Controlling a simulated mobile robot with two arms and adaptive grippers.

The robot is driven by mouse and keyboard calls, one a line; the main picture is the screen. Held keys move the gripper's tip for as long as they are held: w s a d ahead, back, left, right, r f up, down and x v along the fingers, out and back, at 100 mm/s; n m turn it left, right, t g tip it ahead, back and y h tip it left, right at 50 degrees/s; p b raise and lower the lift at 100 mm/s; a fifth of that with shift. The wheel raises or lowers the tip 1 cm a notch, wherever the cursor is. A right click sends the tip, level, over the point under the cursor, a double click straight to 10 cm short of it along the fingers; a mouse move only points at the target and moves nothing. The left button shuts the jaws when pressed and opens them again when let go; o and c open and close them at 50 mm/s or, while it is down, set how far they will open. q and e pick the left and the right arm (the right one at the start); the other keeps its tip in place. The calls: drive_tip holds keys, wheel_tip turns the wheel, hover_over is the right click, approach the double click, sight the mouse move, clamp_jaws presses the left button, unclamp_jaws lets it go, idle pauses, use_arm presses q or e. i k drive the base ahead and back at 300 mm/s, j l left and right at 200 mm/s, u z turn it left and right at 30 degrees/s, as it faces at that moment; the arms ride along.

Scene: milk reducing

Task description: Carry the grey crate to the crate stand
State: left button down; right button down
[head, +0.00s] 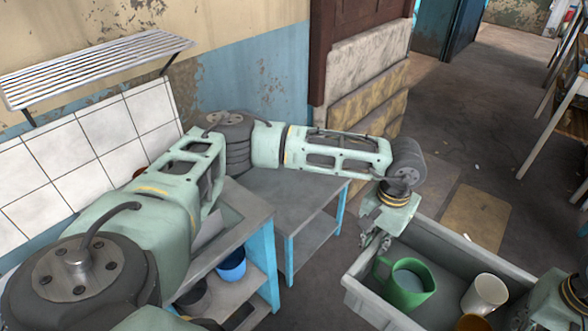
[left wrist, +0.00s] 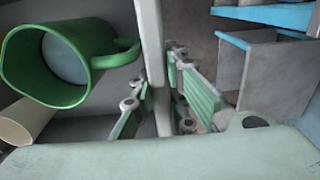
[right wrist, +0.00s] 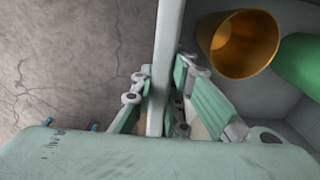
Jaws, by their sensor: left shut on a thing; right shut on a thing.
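The grey crate (head: 372,304) is at the lower right of the head view, held up in front of me. Inside it are a green mug (head: 405,288), a white cup (head: 486,293) and an orange cup (head: 474,323). My left gripper (head: 380,237) is shut on the crate's left wall, and the wall (left wrist: 152,60) runs between its fingers in the left wrist view. My right gripper (right wrist: 158,100) is shut on the opposite wall (right wrist: 168,40). In the head view the right fingers are hidden at the lower right edge. I cannot identify a crate stand for certain.
A grey-topped table with blue legs (head: 290,205) stands behind my left arm. A shelf unit (head: 258,275) holds a blue bowl (head: 232,266). A wall rack (head: 95,65) hangs at upper left. Wooden furniture (head: 560,110) stands at far right. Open floor (head: 470,130) lies beyond the crate.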

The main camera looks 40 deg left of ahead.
sight(290, 183)
drive_tip(key=i, duration=0.95)
drive_tip(key=i+l+u, duration=0.1)
drive_tip(key=i+u, duration=0.25)
drive_tip(key=i, duration=0.65)
drive_tip(key=i+u, duration=0.5)
drive_tip(key=u, duration=0.2)
drive_tip(key=i+u, duration=0.5)
drive_tip(key=u, duration=0.2)
drive_tip(key=i+u, duration=0.15)
drive_tip(key=u, duration=0.25)
drive_tip(key=i+u, duration=0.15)
drive_tip(key=u, duration=0.75)
